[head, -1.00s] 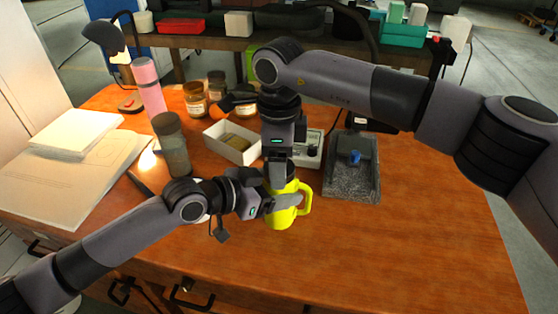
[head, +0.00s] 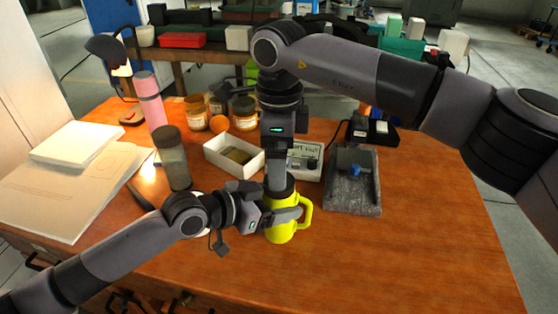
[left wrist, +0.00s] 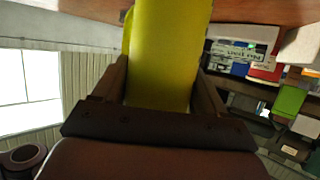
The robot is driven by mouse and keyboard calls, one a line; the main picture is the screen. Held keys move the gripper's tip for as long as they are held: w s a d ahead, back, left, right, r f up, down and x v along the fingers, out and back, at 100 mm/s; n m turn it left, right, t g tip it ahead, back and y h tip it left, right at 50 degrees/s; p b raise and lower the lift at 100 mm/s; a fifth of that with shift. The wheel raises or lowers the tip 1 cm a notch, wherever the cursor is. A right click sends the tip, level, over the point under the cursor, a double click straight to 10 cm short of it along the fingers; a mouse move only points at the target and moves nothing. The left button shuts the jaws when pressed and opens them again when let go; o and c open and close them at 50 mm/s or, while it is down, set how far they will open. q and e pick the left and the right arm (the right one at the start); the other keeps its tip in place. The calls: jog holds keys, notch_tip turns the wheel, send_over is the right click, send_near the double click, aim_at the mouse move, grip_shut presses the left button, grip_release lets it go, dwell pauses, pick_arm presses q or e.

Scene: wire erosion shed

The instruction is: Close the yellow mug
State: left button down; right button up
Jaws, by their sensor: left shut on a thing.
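The yellow mug (head: 279,232) stands upright on the wooden table, its handle on the right. A dark lid-like piece (head: 288,184) shows at its top; I cannot tell how firmly it sits. My left gripper (head: 284,215) is shut around the mug's side. In the left wrist view the yellow mug (left wrist: 168,55) fills the space between the fingers of my left gripper (left wrist: 163,85). My right gripper (head: 277,180) points down over the mug's top, its fingers overlapping the dark piece. Its finger gap is not clear.
Behind the mug are a white open box (head: 228,160) and a device (head: 305,163). A grey tray (head: 352,203) with a blue piece (head: 355,170) lies to the right. The right front table is clear.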

jog(key=shift+c, duration=0.5)
notch_tip(320, 180, up, 2)
jog(key=n, duration=0.8)
jog(key=r+n, duration=0.1)
jog(key=n, duration=0.2)
jog(key=shift+r+n, duration=0.25)
jog(key=shift+n, duration=0.15)
jog(key=shift+f, duration=4)
